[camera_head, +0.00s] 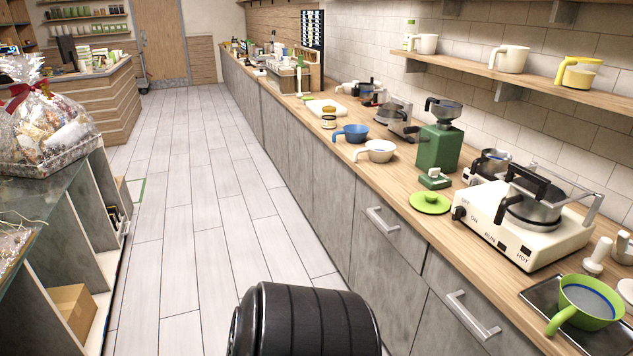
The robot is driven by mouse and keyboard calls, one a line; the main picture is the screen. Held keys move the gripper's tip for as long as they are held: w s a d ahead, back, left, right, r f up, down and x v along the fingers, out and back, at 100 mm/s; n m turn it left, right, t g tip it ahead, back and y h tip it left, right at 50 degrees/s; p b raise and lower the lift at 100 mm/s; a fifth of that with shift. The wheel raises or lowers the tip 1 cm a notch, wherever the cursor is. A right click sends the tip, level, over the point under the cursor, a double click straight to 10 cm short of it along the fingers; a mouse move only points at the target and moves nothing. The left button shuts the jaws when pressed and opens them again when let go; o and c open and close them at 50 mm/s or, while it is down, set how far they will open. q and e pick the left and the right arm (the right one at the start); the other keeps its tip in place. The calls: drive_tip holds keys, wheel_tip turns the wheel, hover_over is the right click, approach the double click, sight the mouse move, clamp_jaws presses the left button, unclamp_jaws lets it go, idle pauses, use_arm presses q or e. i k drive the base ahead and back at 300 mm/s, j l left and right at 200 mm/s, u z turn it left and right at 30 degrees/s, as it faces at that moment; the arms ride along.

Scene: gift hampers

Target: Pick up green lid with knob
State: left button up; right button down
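The green lid with a knob (430,203) lies flat on the wooden counter, near its front edge, knob facing up. It is bright green and round. It sits in front of the dark green grinder (439,147) and left of the white hot plate machine (520,233). Neither of my grippers is in view, and nothing touches the lid.
A white bowl (376,152) and blue bowl (351,134) stand farther back on the counter. A green handled bowl (588,303) is at front right. A small dark green piece (435,180) lies just behind the lid. A gift hamper (45,130) stands left; the aisle floor is clear.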

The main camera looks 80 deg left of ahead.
sight(429, 203)
drive_tip(key=u, duration=1.95)
